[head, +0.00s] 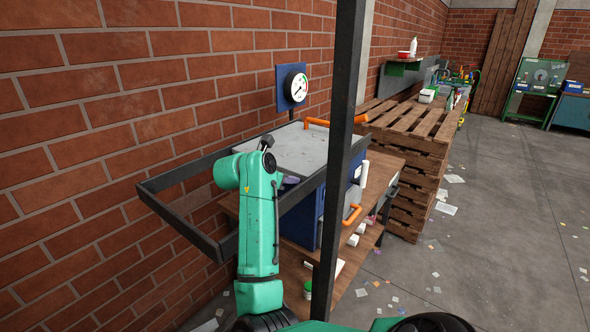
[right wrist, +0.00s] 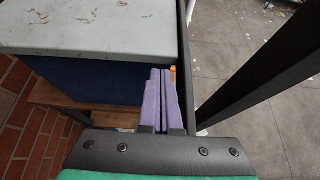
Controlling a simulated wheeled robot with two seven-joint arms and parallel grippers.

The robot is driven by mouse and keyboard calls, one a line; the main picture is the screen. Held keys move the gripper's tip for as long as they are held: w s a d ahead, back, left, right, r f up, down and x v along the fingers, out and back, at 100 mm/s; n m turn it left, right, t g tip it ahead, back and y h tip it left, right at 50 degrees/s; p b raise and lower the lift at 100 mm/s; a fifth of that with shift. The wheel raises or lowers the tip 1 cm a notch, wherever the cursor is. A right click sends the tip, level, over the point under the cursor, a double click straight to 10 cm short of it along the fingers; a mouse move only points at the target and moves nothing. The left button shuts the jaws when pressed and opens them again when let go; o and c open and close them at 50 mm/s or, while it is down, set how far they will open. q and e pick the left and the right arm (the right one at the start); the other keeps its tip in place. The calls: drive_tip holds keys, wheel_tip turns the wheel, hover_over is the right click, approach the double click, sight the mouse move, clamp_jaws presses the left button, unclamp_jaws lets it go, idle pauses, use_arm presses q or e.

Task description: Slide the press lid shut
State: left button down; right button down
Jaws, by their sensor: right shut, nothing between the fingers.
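The press lid (head: 298,150) is a flat grey slab lying between dark rails (head: 180,172) on top of the blue press body (head: 301,218). An orange bar handle (head: 318,124) stands at its far edge. In the right wrist view the lid (right wrist: 90,27) covers the visible top of the blue body (right wrist: 85,80). My right gripper (head: 290,182) is inside the rail frame at the lid's near end, mostly hidden behind my arm. Its purple fingers (right wrist: 164,78) are together and empty, beside the body and the rail; contact is unclear. My left gripper is out of view.
A dark upright post (head: 340,150) stands in front of the press. A gauge (head: 297,86) is on the brick wall behind. A wooden bench (head: 345,270) carries the press, and stacked pallets (head: 405,130) stand behind it. The floor to the right is open, with scattered paper.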

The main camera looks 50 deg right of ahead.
sight(308, 170)
drive_tip(key=shift+d+r, duration=0.2)
drive_tip(key=shift+d, duration=0.4)
drive_tip(key=shift+d+f, duration=0.2)
drive_tip(key=shift+d, duration=0.15)
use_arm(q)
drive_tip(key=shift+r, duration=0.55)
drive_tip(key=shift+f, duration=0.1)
use_arm(e)
drive_tip(key=shift+w, duration=0.1)
